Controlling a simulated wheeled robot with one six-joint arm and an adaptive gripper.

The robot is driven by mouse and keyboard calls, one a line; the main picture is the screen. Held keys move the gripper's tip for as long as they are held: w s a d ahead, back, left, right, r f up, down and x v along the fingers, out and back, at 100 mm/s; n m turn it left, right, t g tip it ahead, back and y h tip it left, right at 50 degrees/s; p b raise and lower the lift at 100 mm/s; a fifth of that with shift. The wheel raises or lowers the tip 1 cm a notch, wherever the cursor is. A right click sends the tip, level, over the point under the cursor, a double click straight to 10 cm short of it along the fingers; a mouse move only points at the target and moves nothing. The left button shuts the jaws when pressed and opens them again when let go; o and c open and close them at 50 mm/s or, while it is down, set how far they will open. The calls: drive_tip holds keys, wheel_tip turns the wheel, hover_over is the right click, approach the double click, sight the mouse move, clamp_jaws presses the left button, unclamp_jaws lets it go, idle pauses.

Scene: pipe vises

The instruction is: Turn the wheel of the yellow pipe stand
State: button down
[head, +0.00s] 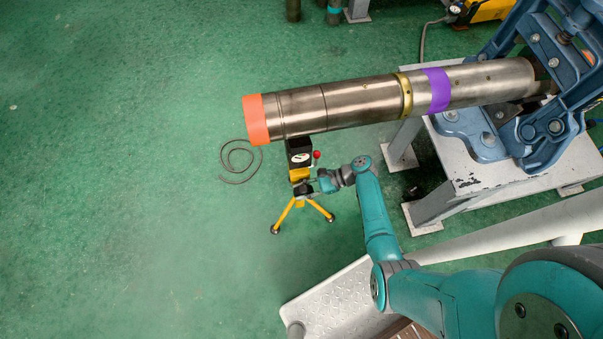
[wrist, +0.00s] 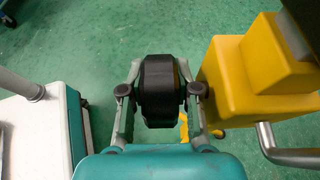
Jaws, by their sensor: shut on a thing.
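The yellow pipe stand (head: 300,175) stands on its tripod legs under the left part of the steel pipe (head: 355,103), with a black box and a round gauge at its top. My gripper (head: 315,187) is at the right side of the stand, below the pipe. In the wrist view my gripper (wrist: 160,88) is shut on a ribbed black wheel (wrist: 160,82), with one finger on each side. The stand's yellow body (wrist: 245,80) is to the right of the wheel. In the head view the wheel is too small and covered to make out.
A blue vise (head: 550,110) on a grey table (head: 455,185) grips the pipe's right end. A dark cable (head: 240,160) lies coiled on the green floor left of the stand. A metal step plate (head: 340,300) is at the bottom. The left floor is clear.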

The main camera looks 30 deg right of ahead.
sight(304, 189)
drive_tip(key=shift+d+r+t+y, duration=0.15)
drive_tip(key=shift+t+y, duration=0.55)
drive_tip(key=shift+y, duration=1.3)
drive_tip(key=shift+d+y, duration=0.1)
drive_tip(key=shift+y, duration=0.5)
drive_tip(key=c, duration=1.1)
unclamp_jaws()
drive_tip(key=shift+r, duration=4.95)
